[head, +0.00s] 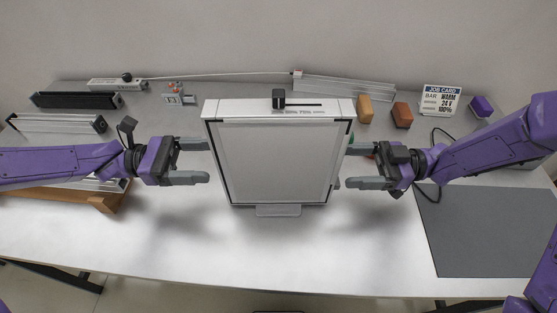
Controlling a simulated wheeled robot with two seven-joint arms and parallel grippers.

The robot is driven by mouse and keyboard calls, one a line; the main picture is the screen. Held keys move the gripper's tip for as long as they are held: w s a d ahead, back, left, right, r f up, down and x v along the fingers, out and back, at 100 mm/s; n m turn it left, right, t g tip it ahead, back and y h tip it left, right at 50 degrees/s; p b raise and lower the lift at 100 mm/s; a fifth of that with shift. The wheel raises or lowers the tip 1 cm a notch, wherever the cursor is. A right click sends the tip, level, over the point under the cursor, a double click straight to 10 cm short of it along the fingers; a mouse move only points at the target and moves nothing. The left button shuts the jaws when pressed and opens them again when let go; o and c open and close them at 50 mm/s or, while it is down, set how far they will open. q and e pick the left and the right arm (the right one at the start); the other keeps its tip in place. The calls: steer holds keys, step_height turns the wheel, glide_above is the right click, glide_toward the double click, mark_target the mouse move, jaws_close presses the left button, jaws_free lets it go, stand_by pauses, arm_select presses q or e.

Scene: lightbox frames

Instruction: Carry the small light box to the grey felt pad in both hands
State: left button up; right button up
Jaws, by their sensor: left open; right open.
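The small light box (278,160) is a white-framed box with a grey front panel and a black knob on its top edge. It stands upright in the middle of the table, a small grey foot piece at its lower edge. My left gripper (208,161) is open at its left side, fingers pointing toward it. My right gripper (350,167) is open at its right side; one fingertip partly overlaps the box's edge in the picture. I cannot tell whether either touches the box. The grey felt pad (490,230) lies flat and empty at the right front of the table.
A wooden piece (104,202) lies left. The front table strip (220,260) is clear.

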mark_target(314, 166)
arm_select(q)
steer(key=d, duration=0.9)
arm_select(e)
steer(key=a, duration=0.9)
steer(key=shift+s, duration=0.1)
arm_select(q)
jaws_close()
arm_select(e)
jaws_close()
